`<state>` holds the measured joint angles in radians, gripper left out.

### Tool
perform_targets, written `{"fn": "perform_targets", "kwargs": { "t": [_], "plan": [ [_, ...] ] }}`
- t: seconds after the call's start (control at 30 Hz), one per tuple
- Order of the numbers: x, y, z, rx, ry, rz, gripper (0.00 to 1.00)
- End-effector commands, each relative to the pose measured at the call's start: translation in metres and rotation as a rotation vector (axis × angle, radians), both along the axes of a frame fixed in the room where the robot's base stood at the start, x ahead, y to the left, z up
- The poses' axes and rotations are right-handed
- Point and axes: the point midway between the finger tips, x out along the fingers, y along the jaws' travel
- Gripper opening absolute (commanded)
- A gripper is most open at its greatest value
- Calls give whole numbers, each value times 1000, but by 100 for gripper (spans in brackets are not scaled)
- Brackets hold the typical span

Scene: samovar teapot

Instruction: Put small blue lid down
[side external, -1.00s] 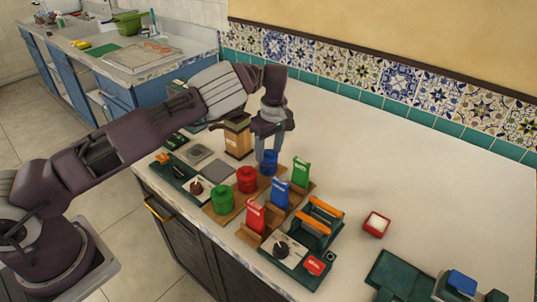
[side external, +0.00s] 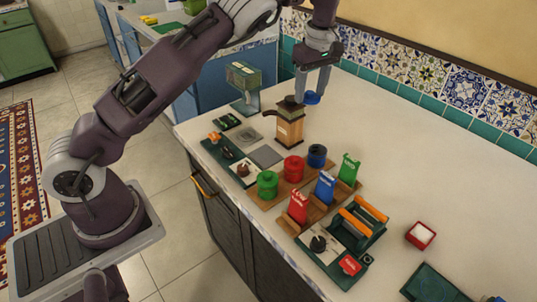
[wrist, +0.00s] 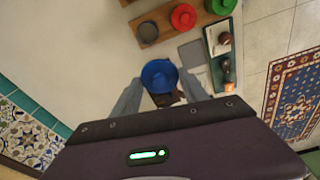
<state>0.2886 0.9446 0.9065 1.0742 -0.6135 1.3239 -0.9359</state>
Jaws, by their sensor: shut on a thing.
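My gripper (side external: 313,94) is shut on the small blue lid (side external: 312,98) and holds it in the air, to the right of the wooden samovar teapot's top (side external: 290,128). In the wrist view the blue lid (wrist: 159,75) sits between the two fingertips and partly hides the dark thing below it. The blue canister (side external: 317,156) stands on the wooden tray with its dark top uncovered; it also shows in the wrist view (wrist: 148,32).
A red canister (side external: 293,169) and a green canister (side external: 267,185) stand in line with the blue one. Red, blue and green packets (side external: 347,170) stand beside them. A tall green-topped device (side external: 243,80) is behind the teapot. The counter (side external: 420,160) at right is mostly clear.

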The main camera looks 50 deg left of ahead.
Motion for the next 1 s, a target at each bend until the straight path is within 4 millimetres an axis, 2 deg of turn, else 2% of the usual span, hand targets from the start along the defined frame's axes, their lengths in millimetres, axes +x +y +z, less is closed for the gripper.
{"fn": "perform_targets", "kwargs": {
  "t": [0.2,0.5,0.8,1.0],
  "plan": [
    [-34,47,1,-3,-4,16,14],
    [-86,81,-6,0,15,-25,14],
    [-87,81,-75,2,20,-31,14],
    [-86,81,-110,2,19,-29,14]
  ]
}}
